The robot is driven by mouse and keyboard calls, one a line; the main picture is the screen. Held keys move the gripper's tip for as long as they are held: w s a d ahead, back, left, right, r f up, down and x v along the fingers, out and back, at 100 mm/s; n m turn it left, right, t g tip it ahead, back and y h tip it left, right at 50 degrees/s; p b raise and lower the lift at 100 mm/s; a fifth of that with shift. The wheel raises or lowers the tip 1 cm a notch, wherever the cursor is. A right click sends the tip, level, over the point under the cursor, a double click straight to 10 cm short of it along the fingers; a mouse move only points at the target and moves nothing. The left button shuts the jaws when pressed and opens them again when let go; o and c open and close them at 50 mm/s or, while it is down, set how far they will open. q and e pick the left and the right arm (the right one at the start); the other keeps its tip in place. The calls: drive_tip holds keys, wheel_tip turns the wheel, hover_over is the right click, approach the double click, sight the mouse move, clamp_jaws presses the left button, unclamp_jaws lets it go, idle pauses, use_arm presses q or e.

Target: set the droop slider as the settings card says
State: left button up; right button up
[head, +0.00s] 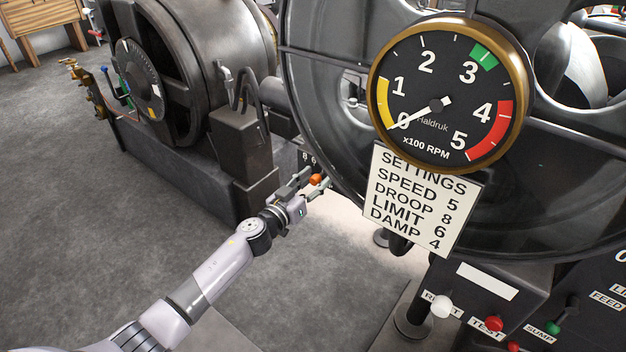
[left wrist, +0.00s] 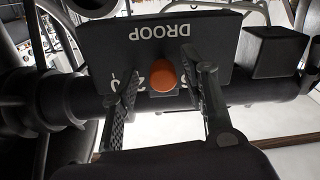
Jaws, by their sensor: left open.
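The settings card (head: 420,200) hangs under the round gauge and reads speed 5, droop 8, limit 6, damp 4. The droop slider's orange knob (head: 316,180) is small in the head view, beside my left gripper (head: 308,187). In the left wrist view the knob (left wrist: 164,76) stands on a dark panel (left wrist: 150,38) marked DROOP, which appears upside down. My left gripper (left wrist: 168,100) is open, with one finger on each side of the knob. The fingers hide most of the scale numbers, so the knob's setting cannot be read. My right gripper is out of view.
A brass-rimmed gauge (head: 447,92) points near 0. A large dark wheel (head: 330,120) stands close behind the slider. A panel with reset, test and sump knobs is at the lower right. The grey floor at left is open.

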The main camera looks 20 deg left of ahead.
use_arm(q)
drive_tip(key=shift+w+f, duration=0.1)
drive_tip(key=shift+w, duration=0.25)
drive_tip(key=c, duration=0.4)
clamp_jaws()
